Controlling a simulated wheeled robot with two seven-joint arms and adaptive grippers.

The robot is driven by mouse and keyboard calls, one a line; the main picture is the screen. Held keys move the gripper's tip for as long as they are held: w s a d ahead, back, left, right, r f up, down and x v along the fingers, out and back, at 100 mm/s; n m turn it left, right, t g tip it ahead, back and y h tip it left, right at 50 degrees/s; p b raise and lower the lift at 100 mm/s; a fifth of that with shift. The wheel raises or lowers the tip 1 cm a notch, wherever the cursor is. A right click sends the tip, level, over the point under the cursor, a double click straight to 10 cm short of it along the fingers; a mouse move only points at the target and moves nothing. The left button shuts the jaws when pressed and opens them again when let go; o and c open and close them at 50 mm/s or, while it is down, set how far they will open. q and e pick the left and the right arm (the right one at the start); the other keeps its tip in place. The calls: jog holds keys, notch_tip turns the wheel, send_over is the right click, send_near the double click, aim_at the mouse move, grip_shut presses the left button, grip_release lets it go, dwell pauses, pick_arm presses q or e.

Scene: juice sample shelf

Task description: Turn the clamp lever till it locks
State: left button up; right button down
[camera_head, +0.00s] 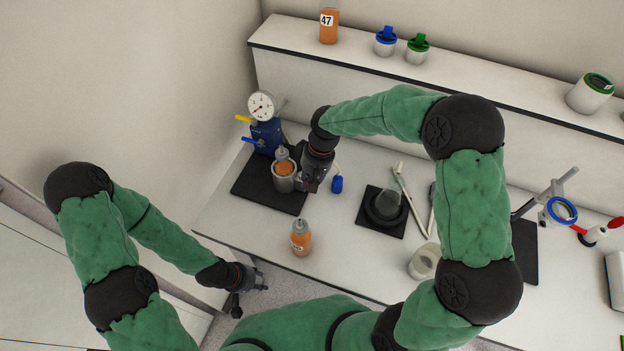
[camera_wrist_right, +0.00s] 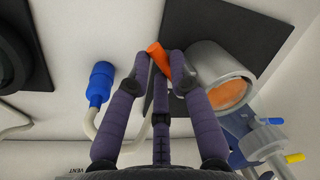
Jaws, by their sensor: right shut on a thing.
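An orange lever (camera_wrist_right: 157,54) sits between the fingertips of my right gripper (camera_wrist_right: 162,70), which is shut on it in the right wrist view. A metal cup (camera_wrist_right: 212,68) with orange contents is close beside it. In the head view my right gripper (camera_head: 311,186) is just right of this metal cup (camera_head: 284,183), over the dark mat (camera_head: 250,190); the lever is hidden there. A blue pump with a dial gauge (camera_head: 262,106) stands behind the cup. My left gripper (camera_head: 262,280) is open and empty, off the table's front edge.
An orange bottle (camera_head: 301,240) stands near the front edge. A blue plug (camera_head: 337,184) lies right of my right gripper. A stand with a blue ring (camera_head: 562,210) is at the right. Bottle 47 (camera_head: 329,25) is on the shelf.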

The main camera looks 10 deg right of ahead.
jog(key=shift+r, duration=0.1)
dwell(0.3)
jog(key=c, duration=1.1)
grip_release()
notch_tip(320, 180, up, 12)
jog(key=d, duration=0.2)
jog(key=shift+w, duration=0.2)
jog(key=shift+s+d+f, duration=0.1)
jog(key=shift+f, duration=0.15)
